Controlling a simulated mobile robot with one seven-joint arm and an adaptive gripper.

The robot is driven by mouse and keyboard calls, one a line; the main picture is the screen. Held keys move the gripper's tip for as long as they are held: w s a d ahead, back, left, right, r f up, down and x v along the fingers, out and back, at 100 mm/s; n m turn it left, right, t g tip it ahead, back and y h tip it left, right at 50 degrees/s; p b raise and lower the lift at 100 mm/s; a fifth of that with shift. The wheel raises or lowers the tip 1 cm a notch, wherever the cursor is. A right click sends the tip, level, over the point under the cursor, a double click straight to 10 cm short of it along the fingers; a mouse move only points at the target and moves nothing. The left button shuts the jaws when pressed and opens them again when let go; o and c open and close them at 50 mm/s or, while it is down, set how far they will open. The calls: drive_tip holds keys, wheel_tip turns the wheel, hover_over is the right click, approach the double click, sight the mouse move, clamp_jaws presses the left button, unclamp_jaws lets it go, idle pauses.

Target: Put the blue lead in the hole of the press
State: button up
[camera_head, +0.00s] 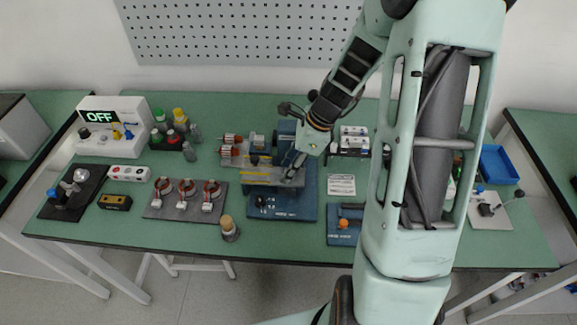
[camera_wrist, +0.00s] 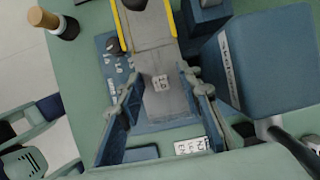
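My gripper (camera_head: 294,168) is over the blue machine with a grey slide (camera_head: 282,200) at the middle of the table. This may be the press; I cannot make out its hole. In the wrist view my gripper (camera_wrist: 158,88) has its two fingers apart, with nothing visible held between them. Small blue pieces show on the white OFF box (camera_head: 128,134) at the left; which one is the blue lead is too small to tell.
A grey plate (camera_head: 158,210) with several copper-wound parts lies left of the machine. A cork-topped bottle (camera_head: 229,230) stands near the front edge. A blue block (camera_wrist: 262,60) is close to the right finger. Bottles (camera_head: 175,130) stand at the back left. Bare green table (camera_head: 130,235) shows at front left.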

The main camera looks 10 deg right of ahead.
drive_tip(key=shift+r, duration=0.1)
drive_tip(key=v, duration=1.1)
drive_tip(key=shift+r, duration=0.4)
drive_tip(key=shift+d, duration=0.15)
